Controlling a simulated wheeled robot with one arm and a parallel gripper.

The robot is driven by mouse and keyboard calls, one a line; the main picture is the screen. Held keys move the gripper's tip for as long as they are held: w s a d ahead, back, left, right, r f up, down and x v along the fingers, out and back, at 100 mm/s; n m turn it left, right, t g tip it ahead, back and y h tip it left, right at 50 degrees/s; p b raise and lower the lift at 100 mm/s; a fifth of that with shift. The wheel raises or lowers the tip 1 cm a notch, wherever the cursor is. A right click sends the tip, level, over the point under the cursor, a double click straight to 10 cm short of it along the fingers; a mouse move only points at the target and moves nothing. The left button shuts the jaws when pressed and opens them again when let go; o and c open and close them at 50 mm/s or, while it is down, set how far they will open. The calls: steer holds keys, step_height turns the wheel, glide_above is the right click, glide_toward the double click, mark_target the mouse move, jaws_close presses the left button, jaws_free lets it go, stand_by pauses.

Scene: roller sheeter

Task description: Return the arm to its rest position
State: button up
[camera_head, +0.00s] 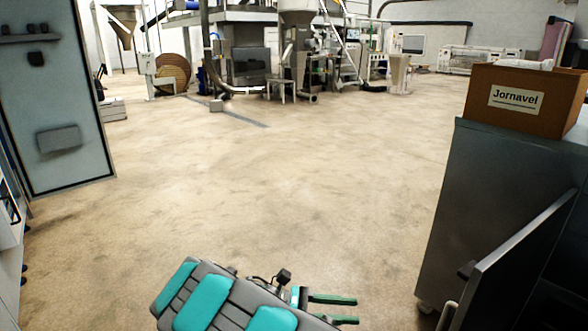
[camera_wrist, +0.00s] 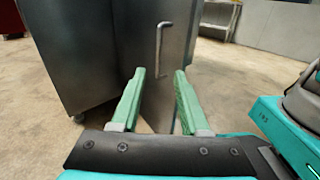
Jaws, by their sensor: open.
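My gripper (camera_head: 336,309) is at the bottom middle of the head view, with its green fingers pointing right toward the metal cabinet. In the wrist view my gripper (camera_wrist: 158,88) shows two green fingers spread apart with nothing between them. Past the fingers is a grey metal cabinet door (camera_wrist: 178,50) with a vertical handle. I cannot tell the exact gap between the fingertips and the door. My teal and grey arm reaches in from the bottom of the head view.
A steel cabinet (camera_head: 470,200) stands at the right, with its door (camera_head: 525,265) ajar toward me. A brown box (camera_head: 527,98) labelled "Jornavel" sits on top. A grey-blue panel (camera_head: 65,110) stands at the left. The floor (camera_head: 260,180) between is clear; machinery (camera_head: 300,60) stands far back.

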steer(key=s+d+r+m+g+y, duration=0.2)
steer(key=s+d+r+m+y, duration=0.15)
steer(key=s+d+m, duration=0.2)
steer(key=s+d+r+m+g+y, duration=0.2)
steer(key=s+d+m+y, duration=0.25)
steer(key=s+d, duration=0.2)
steer(key=s+a+m+t+y, duration=0.2)
steer(key=s+a+m+y, duration=0.1)
steer(key=s, duration=0.4)
steer(key=s+a+f+m+t+y, duration=0.1)
steer(key=s+a+m+y, duration=0.2)
steer(key=s+y, duration=0.3)
steer(key=shift+s+a+f+m+t+y, duration=0.3)
steer(key=shift+s+a+t, duration=0.1)
steer(key=shift+s+a, duration=0.65)
steer(key=shift+d, duration=0.15)
